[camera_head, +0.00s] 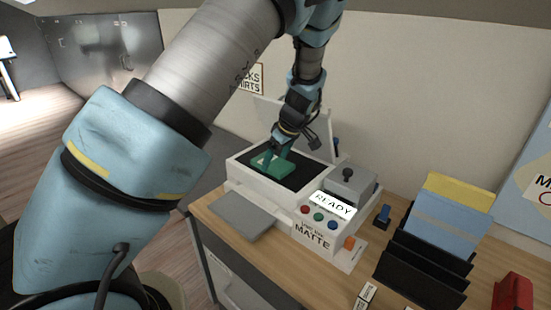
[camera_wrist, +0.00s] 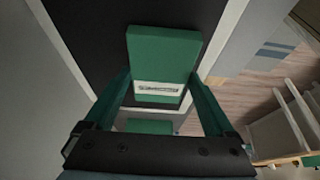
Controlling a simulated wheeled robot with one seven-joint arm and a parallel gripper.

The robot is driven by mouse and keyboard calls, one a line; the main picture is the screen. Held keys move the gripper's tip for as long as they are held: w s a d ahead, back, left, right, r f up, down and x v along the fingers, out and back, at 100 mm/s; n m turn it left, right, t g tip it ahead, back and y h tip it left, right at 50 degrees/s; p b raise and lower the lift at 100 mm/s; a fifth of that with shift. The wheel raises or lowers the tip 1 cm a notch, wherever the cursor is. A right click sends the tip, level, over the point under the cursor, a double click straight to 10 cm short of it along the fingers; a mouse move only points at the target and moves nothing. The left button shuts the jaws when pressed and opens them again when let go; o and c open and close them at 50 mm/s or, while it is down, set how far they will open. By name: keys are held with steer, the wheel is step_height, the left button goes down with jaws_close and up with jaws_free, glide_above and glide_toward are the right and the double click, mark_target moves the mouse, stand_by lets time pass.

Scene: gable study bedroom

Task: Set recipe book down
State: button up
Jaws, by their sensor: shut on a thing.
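The recipe book, a small green block with a pale label, is between my gripper's fingers over the dark bed of a white machine (camera_head: 237,173) in the head view. The book (camera_head: 275,168) looks low over or on the bed; I cannot tell if it touches. In the wrist view the green book (camera_wrist: 165,55) shows its label, with a finger at each side. My gripper (camera_wrist: 160,95) is shut on it. Another green patch shows below the label; I cannot tell what it is. The machine's lid stands raised behind, partly hidden by my arm.
The machine's front panel has coloured buttons and a lit "READY" sign (camera_head: 334,204). A grey box (camera_head: 350,186) stands beside it. A black rack (camera_head: 425,262) with blue and yellow folders is at right, with a red object (camera_head: 513,294) near it. The wooden desk (camera_head: 290,262) has some bare room in front.

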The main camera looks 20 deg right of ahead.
steer(key=shift+f, duration=0.1)
steer(key=o, duration=1.1)
